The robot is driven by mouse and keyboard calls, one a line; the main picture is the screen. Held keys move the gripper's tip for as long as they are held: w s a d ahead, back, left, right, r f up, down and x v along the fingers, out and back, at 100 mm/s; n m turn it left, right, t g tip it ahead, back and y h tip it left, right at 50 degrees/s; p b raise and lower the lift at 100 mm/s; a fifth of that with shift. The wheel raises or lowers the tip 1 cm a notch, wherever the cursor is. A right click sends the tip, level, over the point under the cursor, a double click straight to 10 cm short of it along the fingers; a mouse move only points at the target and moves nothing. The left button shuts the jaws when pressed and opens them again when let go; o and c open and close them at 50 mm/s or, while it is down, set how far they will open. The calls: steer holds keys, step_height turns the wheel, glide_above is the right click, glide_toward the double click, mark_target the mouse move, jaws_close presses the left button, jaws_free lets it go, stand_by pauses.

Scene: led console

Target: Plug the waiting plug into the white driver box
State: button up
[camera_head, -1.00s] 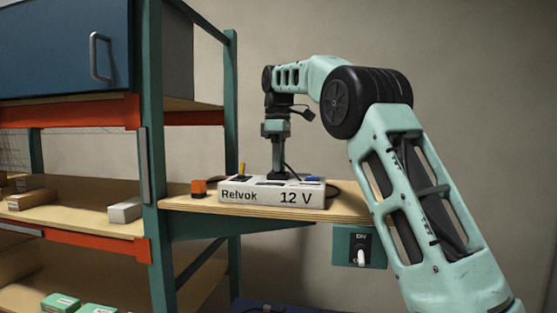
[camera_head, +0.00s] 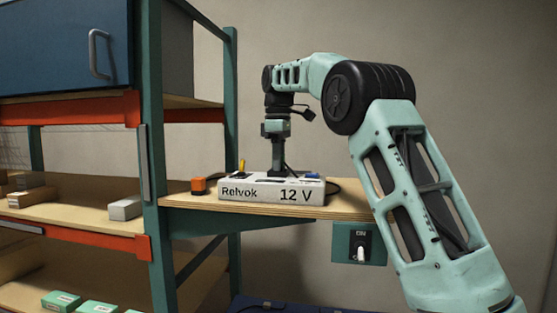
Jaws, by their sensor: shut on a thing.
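The white driver box (camera_head: 262,193), marked "Relvok 12 V", lies on the wooden shelf. My gripper (camera_head: 278,168) points straight down over the middle of its top face. The fingers are dark and closed, with their tips at or just above the box top. The plug in them is too small and hidden to make out. A yellow piece (camera_head: 242,166) stands at the box's left end and a blue piece (camera_head: 311,175) sits at its right end. An orange block (camera_head: 198,186) with a dark cable lies on the shelf just left of the box.
A teal switch box (camera_head: 359,243) with a white lever hangs below the shelf (camera_head: 230,206) at right. A teal rack post (camera_head: 155,150) and a blue cabinet (camera_head: 65,48) stand to the left. A dark cable runs behind the driver box.

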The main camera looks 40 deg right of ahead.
steer(key=shift+s+f, duration=0.1)
steer(key=shift+f, duration=0.9)
stand_by(0.4)
steer(key=o, duration=1)
steer(key=shift+c, duration=1.4)
steer(key=shift+r, duration=0.5)
steer(key=shift+o, duration=0.2)
steer(key=shift+r+p, duration=0.25)
steer(key=shift+p, duration=0.05)
steer(key=o, duration=0.4)
steer(key=shift+r, duration=2.6)
